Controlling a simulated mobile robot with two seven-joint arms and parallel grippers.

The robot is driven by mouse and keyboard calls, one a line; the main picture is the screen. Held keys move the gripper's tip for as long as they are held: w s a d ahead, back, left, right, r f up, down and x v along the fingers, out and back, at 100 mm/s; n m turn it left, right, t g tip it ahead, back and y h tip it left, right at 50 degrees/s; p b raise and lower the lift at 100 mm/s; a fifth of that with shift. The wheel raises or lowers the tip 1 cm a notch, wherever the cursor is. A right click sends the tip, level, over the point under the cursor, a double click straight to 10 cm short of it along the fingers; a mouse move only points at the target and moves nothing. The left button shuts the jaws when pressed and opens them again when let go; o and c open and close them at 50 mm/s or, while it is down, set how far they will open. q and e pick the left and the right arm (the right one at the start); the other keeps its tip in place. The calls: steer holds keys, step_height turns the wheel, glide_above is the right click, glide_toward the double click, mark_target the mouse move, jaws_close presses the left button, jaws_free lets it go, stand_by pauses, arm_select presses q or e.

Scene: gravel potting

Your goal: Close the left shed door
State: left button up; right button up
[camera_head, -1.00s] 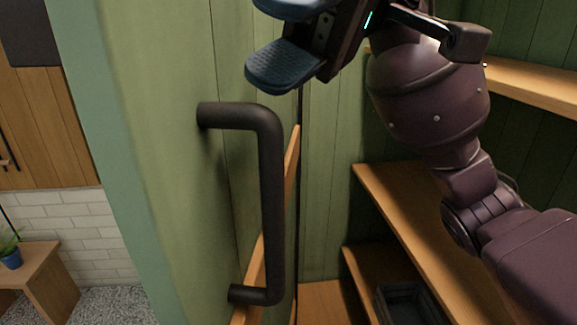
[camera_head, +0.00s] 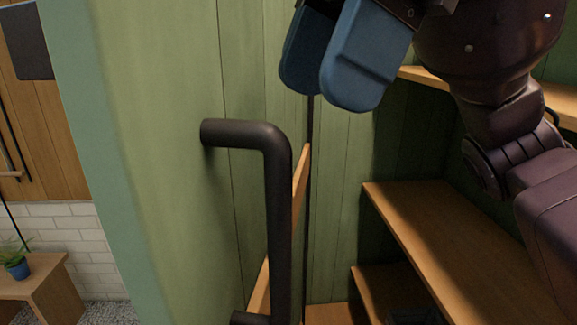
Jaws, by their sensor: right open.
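The green shed door (camera_head: 165,200) stands open, its panel filling the left-centre of the head view with its pale edge at the left. A dark bar handle (camera_head: 279,215) sticks out from the door. My right gripper (camera_head: 325,90) is above and to the right of the handle, with its blue fingers pointing down. It is open, with nothing seen between the fingers, and it is apart from the handle. My left gripper is not in view.
Wooden shelves (camera_head: 440,225) line the shed interior at the right, close to my right arm. Left of the door, a wooden bench (camera_head: 45,285) holds a plant in a blue pot (camera_head: 17,268) by a white brick wall (camera_head: 75,225).

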mark_target(289, 171)
steer(key=x, duration=0.7)
steer(key=shift+a+f, duration=0.1)
steer(key=shift+f, duration=0.15)
steer(key=shift+c, duration=0.3)
jaws_close()
